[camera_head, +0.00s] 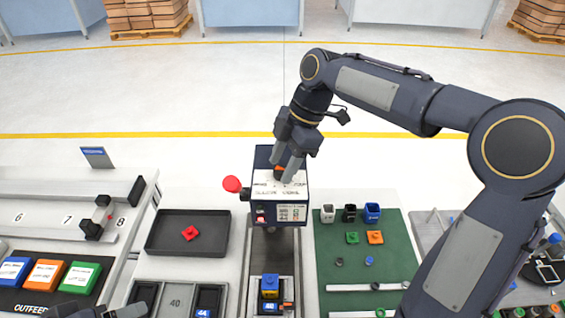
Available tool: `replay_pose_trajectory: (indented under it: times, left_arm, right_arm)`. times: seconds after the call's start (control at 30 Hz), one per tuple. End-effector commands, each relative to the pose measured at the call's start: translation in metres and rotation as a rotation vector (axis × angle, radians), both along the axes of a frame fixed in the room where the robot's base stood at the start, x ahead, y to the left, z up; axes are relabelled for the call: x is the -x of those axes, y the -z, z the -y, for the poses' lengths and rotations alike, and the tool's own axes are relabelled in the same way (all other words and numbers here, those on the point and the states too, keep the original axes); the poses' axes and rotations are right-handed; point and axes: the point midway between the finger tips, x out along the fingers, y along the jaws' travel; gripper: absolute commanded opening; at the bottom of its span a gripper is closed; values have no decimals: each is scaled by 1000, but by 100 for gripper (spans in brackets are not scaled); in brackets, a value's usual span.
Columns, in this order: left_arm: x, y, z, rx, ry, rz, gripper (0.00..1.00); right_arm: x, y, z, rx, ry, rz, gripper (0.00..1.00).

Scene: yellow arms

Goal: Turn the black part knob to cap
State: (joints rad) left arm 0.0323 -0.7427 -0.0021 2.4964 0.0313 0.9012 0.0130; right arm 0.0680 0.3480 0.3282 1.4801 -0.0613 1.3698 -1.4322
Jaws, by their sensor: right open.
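The machine (262,213) stands at the middle of the bench, a dark box with a white labelled top, a small front screen and a red ball handle (232,184) on its left side. My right gripper (284,166) points down over the machine's top, its fingers open. A small orange-red piece (279,171) shows between the fingers, probably on the knob. The fingers hide most of the knob, and I cannot tell whether they touch it. Dark shapes at the lower left edge may be part of my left gripper (140,294); its jaws are not clear.
A dark tray (187,234) with a red part (190,233) lies left of the machine. A green mat (365,255) with white, black and blue cups and small parts lies right. A blue-and-yellow part (270,286) sits on the track in front. Outfeed blocks (45,273) are far left.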

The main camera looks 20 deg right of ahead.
Motion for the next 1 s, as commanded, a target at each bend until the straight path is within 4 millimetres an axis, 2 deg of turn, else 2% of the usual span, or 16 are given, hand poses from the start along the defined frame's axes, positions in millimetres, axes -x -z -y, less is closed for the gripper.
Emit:
replay_pose_trajectory:
  times: [0.3, 0.43, 0.6, 1.0]
  left_arm:
    - [0, 8, 0, 0, 0, 0, 74]
    - [0, 8, 0, 0, 0, 0, 74]
    - [0, 8, 0, 0, 0, 0, 74]
    - [0, 8, 0, 0, 0, 0, 74]
  right_arm:
    - [-3, -48, 19, -2, 2, 7, 49]
    - [-4, -61, 25, -2, 0, 4, 49]
    - [-3, -67, 27, 0, 0, 2, 49]
    - [-3, -67, 27, 0, 0, 2, 49]
